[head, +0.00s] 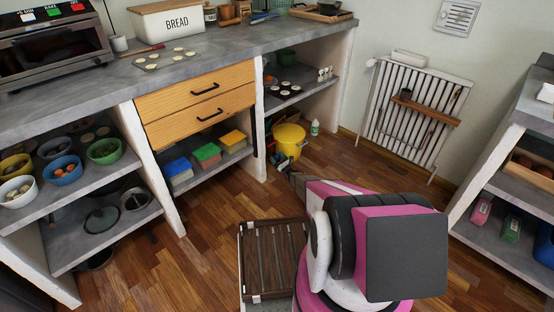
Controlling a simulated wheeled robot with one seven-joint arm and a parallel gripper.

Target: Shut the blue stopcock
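I cannot make out a blue stopcock in the head view. My pink, white and black arm fills the lower middle and reaches away toward the cupboard's right end. My gripper (284,166) seems to be the small dark part at the arm's far end, low in front of the yellow bucket (290,139). It is too small and too much covered by my arm to tell whether it is open or holds anything. Whatever lies behind my arm is hidden.
The masonry counter (225,52) runs along the left and back, with wooden drawers (196,104) and open shelves. A white radiator (415,115) stands at the back wall. Another shelf unit (515,187) is at right.

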